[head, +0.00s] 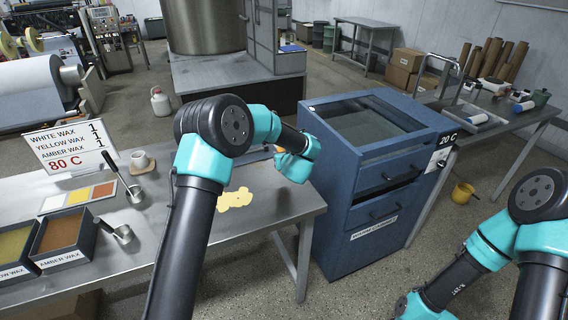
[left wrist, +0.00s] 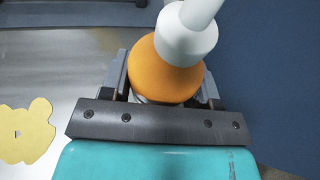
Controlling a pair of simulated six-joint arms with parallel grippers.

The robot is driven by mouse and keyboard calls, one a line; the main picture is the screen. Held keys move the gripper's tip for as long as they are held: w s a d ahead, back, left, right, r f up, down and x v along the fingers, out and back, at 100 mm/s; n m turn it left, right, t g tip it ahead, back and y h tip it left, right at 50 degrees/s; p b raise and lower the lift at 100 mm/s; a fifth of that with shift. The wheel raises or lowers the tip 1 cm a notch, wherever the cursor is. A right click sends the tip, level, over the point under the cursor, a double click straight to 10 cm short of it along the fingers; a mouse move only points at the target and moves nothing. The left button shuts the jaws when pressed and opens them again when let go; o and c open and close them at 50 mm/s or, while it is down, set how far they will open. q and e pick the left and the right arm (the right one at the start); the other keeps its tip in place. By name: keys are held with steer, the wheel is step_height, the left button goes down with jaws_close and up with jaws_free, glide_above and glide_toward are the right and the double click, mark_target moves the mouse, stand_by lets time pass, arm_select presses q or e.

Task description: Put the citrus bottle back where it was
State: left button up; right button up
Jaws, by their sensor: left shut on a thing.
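The citrus bottle (left wrist: 155,77) shows in the left wrist view, with a rounded orange body and a white neck and nozzle (left wrist: 188,35) pointing to the top of the picture. My left gripper (left wrist: 163,88) is shut around its orange body, one finger on each side. In the head view my left gripper (head: 296,160) is over the right end of the metal table (head: 285,205), near the blue cabinet.
A flat yellow patch (head: 236,199) lies on the table beside my left gripper. The blue cabinet (head: 370,150) stands close at right. A tray edge (head: 258,154) shows behind my arm. Wax tubs (head: 65,236), ladles (head: 134,192) and a sign (head: 70,147) occupy the table's left.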

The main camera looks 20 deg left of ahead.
arm_select(q)
steer(key=shift+w+a+f, duration=0.1)
steer(key=shift+w+f, duration=0.15)
steer(key=shift+w, duration=0.05)
steer(key=shift+f, duration=1.5)
steer(key=shift+f, duration=0.2)
steer(key=o, duration=1.1)
steer(key=shift+o, duration=0.2)
steer(key=shift+r, duration=0.15)
steer(key=shift+s+r, duration=0.1)
steer(key=shift+s, duration=0.05)
steer(key=v, duration=1.1)
steer(key=shift+s+d, duration=0.25)
steer(key=shift+s, duration=0.05)
steer(key=shift+r, duration=0.1)
